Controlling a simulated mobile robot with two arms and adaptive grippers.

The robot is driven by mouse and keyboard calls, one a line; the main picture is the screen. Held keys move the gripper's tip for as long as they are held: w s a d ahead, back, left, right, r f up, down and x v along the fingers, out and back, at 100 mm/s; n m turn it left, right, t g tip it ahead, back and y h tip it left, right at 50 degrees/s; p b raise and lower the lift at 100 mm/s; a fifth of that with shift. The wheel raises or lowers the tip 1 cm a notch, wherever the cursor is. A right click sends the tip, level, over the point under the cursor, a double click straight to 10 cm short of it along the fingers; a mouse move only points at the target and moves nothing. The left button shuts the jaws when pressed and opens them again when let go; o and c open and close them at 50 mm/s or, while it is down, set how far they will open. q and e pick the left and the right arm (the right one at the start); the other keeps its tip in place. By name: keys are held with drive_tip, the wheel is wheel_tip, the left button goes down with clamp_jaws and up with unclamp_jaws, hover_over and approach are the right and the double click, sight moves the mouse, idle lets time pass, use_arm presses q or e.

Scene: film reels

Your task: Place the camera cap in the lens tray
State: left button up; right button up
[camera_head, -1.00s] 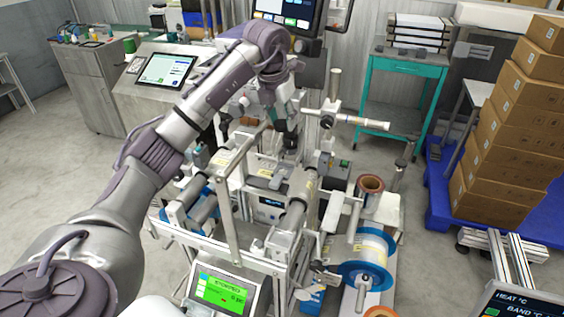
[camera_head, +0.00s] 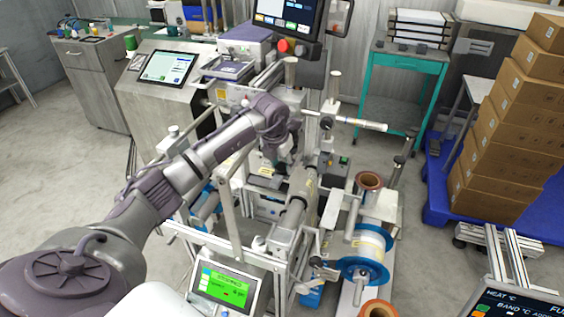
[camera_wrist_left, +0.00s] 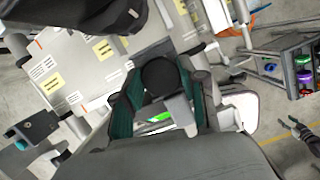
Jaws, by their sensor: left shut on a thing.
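My left gripper (camera_head: 272,158) points down over the middle of the machine, and its fingertips are small and partly hidden by the arm. In the left wrist view a round black cap (camera_wrist_left: 160,77) sits between the teal-lined fingers of the left gripper (camera_wrist_left: 158,90), which is shut on it. The cap is too small to make out in the head view. A dark grey tray-like surface (camera_head: 265,182) lies below the gripper; I cannot tell for sure whether it is the lens tray. My right gripper is not seen in the head view.
A green-lit display (camera_head: 226,288) stands at the front of the machine. A blue-flanged reel (camera_head: 366,252) and a brown roll (camera_head: 369,181) are to the right. A white-tipped bar (camera_head: 355,122) sticks out behind. Stacked cartons (camera_head: 510,130) stand at far right.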

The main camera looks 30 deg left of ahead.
use_arm(q)
drive_tip(key=o, duration=0.8)
drive_tip(key=b+v, duration=0.2)
drive_tip(key=v, duration=1)
drive_tip(key=shift+r, duration=0.1)
